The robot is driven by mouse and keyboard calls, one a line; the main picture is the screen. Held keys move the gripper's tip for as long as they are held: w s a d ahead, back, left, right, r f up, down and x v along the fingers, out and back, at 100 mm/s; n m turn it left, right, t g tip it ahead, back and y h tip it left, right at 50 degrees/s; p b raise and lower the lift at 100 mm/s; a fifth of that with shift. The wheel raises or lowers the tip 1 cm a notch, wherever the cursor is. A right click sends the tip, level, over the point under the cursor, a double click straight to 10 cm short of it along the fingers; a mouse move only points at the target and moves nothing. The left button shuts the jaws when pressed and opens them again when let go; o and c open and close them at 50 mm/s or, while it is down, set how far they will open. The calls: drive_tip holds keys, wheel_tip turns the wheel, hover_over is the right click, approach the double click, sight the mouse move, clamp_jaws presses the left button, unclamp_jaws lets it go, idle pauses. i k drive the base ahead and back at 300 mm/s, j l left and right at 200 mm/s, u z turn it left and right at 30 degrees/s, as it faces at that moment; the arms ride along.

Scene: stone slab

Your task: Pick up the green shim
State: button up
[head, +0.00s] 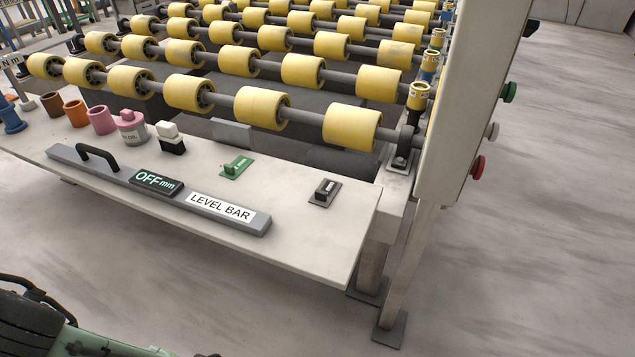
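The green shim (236,167) is a small flat green piece with a raised block and pale marking on top. It lies on the pale slab table (310,241), behind the level bar and right of the black-and-white block. Nothing covers it. No fingers of my gripper can be made out in the head view. Dark and pale green parts, which seem to be my own arm, show at the bottom left, well apart from the shim.
A grey level bar (100,165) with a black handle lies along the front. A dark grey shim-like piece (324,193) lies right of the green one. Small pots and a black-and-white block (170,140) stand left. Yellow rollers (352,127) and a post (449,100) border the slab.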

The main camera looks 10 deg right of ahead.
sight(232, 172)
drive_tip(key=z, duration=0.25)
drive_tip(key=i+l+u, duration=0.25)
drive_tip(key=i+l, duration=0.15)
drive_tip(key=k+j+z, duration=0.1)
drive_tip(key=j+z, duration=0.15)
drive_tip(key=j, duration=0.2)
drive_tip(key=k+j+z, duration=0.2)
drive_tip(key=j, duration=0.2)
drive_tip(key=k+j+z, duration=0.1)
drive_tip(key=j+z, duration=0.15)
drive_tip(key=j, duration=0.15)
drive_tip(key=k+j+z, duration=0.25)
drive_tip(key=j, duration=0.15)
drive_tip(key=i, duration=0.05)
